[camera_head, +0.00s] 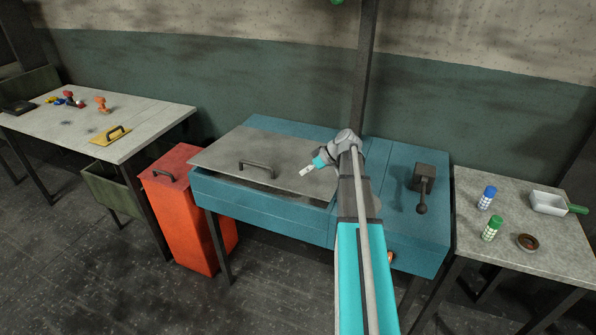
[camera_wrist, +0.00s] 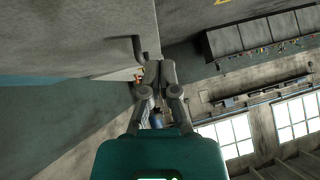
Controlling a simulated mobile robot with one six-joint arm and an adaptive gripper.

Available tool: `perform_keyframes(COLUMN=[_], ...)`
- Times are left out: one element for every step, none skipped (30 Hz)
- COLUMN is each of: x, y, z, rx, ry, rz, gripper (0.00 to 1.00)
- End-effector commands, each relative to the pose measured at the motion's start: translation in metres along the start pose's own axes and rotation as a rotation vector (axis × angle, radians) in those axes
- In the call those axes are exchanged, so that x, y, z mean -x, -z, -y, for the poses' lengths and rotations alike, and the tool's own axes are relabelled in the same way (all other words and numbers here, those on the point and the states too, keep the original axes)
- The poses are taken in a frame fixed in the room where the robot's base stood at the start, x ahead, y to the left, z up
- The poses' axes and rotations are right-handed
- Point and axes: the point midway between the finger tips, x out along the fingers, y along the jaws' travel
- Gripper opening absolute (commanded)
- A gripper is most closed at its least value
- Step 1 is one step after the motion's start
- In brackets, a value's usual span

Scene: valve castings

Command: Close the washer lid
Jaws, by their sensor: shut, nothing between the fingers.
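The washer is a blue box on legs (camera_head: 265,207). Its flat grey lid (camera_head: 225,150) has a dark bar handle (camera_head: 257,166) near the front edge. The lid lies low over the box, with a dark gap under its front edge, so it looks slightly raised. My gripper (camera_head: 306,171) is over the lid's right part, right of the handle; I cannot tell if it touches the lid. In the wrist view its fingers (camera_wrist: 159,72) are together and empty. A grey surface, probably the lid (camera_wrist: 75,35), fills the upper left there, with a dark handle (camera_wrist: 126,42).
A dark lever block (camera_head: 424,182) stands on the blue top at right. An orange bin (camera_head: 190,215) stands left of the washer. A grey table (camera_head: 75,135) is further left.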

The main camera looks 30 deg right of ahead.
Motion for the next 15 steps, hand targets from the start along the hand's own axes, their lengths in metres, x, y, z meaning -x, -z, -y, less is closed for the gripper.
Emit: perform_keyframes(x=[0.010,0.013,0.018,0.021,0.025,0.029,0.032,0.035,0.039,0.041,0.043,0.046,0.048,0.050,0.051], y=[0.003,0.003,0.003,0.003,0.003,0.003,0.003,0.003,0.003,0.002,0.002,0.002,0.002,0.002,0.002], z=[0.002,0.002,0.003,0.003,0.003,0.004,0.004,0.004,0.005,0.005,0.005,0.005,0.005,0.005,0.005], rx=[0.000,0.000,0.000,0.000,0.000,0.000,0.000,0.000,0.000,0.000,0.000,0.001,0.001,0.001,0.001], ry=[-0.001,-0.001,-0.001,-0.001,-0.001,0.000,0.000,0.000,0.001,0.001,0.001,0.001,0.001,0.001,0.000], rz=[0.000,0.000,0.000,0.000,0.000,0.000,0.000,0.000,0.000,0.000,0.000,0.000,0.000,0.000,0.000], gripper=[0.00,0.00,0.00,0.00,0.00,0.00,0.00,0.00,0.00,0.00,0.00,0.00,0.00,0.00,0.00])
